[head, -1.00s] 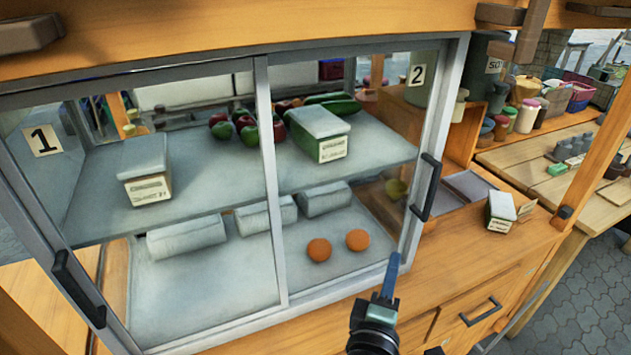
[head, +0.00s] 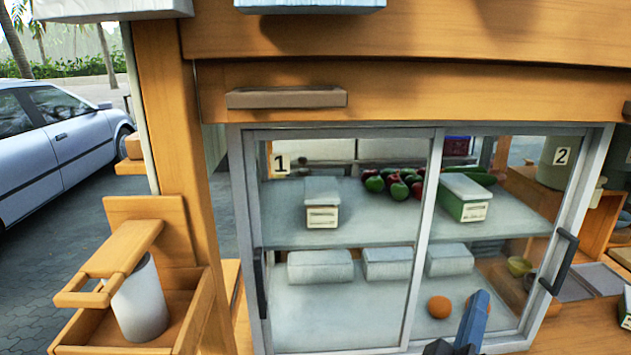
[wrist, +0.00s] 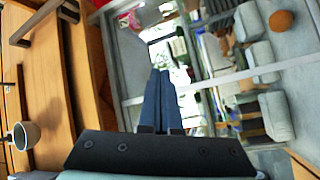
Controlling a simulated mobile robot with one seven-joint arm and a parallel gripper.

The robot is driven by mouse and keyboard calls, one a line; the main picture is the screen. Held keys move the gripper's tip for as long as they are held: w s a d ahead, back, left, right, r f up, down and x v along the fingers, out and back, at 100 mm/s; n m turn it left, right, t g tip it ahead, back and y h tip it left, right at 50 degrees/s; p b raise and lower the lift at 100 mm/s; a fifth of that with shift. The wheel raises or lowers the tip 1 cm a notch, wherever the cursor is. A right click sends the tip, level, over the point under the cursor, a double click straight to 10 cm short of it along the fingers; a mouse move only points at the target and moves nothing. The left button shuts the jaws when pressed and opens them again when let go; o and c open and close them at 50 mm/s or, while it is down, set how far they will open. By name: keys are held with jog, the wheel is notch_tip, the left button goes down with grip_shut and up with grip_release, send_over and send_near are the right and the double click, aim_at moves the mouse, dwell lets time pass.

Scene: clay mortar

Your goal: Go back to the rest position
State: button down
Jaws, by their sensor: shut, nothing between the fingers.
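My gripper (head: 473,318) shows at the bottom of the head view, in front of the glass cabinet's lower right part. Its blue fingers are together with nothing between them. In the wrist view my gripper (wrist: 160,92) points toward the cabinet's frame and glass, its fingers closed side by side. The glass cabinet (head: 436,240) has two sliding panes marked 1 and 2, and both look shut.
Inside the cabinet are boxes, vegetables, pale wrapped blocks and orange balls (head: 439,307). A wooden holder with a white cylinder (head: 140,300) stands at the left. A wooden beam (head: 400,90) runs above the cabinet. A car (head: 60,145) is parked outside at far left.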

jog(key=s+a+r+m+t+y, duration=0.1)
jog(key=a+r+m+t, duration=0.1)
jog(key=a+r, duration=0.35)
jog(key=a+r+m+t+y, duration=0.1)
jog(key=a+r+t, duration=0.15)
jog(key=r, duration=0.65)
jog(key=s+a+r+m+t+y, duration=0.1)
jog(key=a+r+m+t+y, duration=0.1)
jog(key=a+r, duration=0.45)
jog(key=s+a+r+t+y, duration=0.2)
jog(key=s+a+r+y, duration=0.1)
jog(key=r, duration=0.4)
jog(key=s+a+r+t+y+p, duration=0.1)
jog(key=s+a+r+t+y, duration=0.1)
jog(key=s+a+r+y, duration=0.2)
notch_tip(320, 180, up, 3)
jog(key=shift+s+a+r+t, duration=0.1)
jog(key=shift+s+a+t, duration=0.25)
jog(key=shift+s, duration=0.7)
